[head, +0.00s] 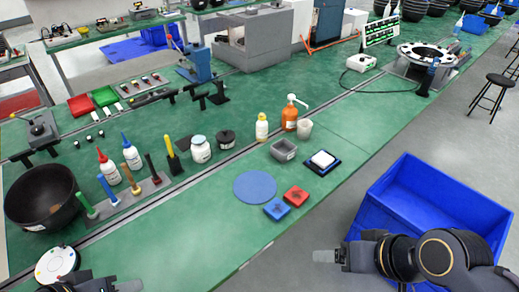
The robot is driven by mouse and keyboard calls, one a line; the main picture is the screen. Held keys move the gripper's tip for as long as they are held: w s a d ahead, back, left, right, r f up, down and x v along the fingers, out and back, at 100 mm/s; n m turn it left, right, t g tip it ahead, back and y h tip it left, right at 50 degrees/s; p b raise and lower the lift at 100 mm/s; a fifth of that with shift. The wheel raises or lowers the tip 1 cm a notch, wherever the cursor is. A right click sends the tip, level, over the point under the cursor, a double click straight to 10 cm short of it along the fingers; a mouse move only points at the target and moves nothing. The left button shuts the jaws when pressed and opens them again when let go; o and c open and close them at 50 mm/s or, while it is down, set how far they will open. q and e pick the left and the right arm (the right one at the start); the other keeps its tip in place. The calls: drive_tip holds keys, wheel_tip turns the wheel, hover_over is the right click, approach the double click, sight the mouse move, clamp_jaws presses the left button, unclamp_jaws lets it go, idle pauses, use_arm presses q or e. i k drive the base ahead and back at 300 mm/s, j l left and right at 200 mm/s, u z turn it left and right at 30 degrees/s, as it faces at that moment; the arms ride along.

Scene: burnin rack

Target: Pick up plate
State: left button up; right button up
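A flat round blue disc (255,187), the most plate-like thing, lies on the green bench near its front edge. A round white disc (57,265) with small coloured marks is at the lower left. My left gripper (128,286) shows only partly at the bottom edge, to the right of the white disc. My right gripper (326,256) is off the front of the bench, below and right of the blue disc, apart from it. I see its grey fingers side-on, with no object visible at them. Whether either gripper is open or shut does not show.
A blue box (277,209) and a red box (296,196) sit right beside the blue disc. A black bowl (42,197) is at left. A large blue crate (408,185) stands near my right arm.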

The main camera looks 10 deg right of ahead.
sight(322, 159)
drive_tip(key=l+u, duration=0.2)
drive_tip(key=u, duration=0.2)
drive_tip(key=i+l+u, duration=0.1)
drive_tip(key=l+u, duration=0.35)
drive_tip(key=u, duration=0.3)
drive_tip(key=l+u, duration=0.1)
drive_tip(key=l, duration=0.4)
drive_tip(key=k+l+u, duration=0.1)
drive_tip(key=l, duration=0.35)
drive_tip(key=k+l, duration=0.15)
drive_tip(key=l, duration=0.3)
drive_tip(key=k+l+u, duration=0.15)
drive_tip(key=l, duration=0.3)
drive_tip(key=i+l, duration=0.05)
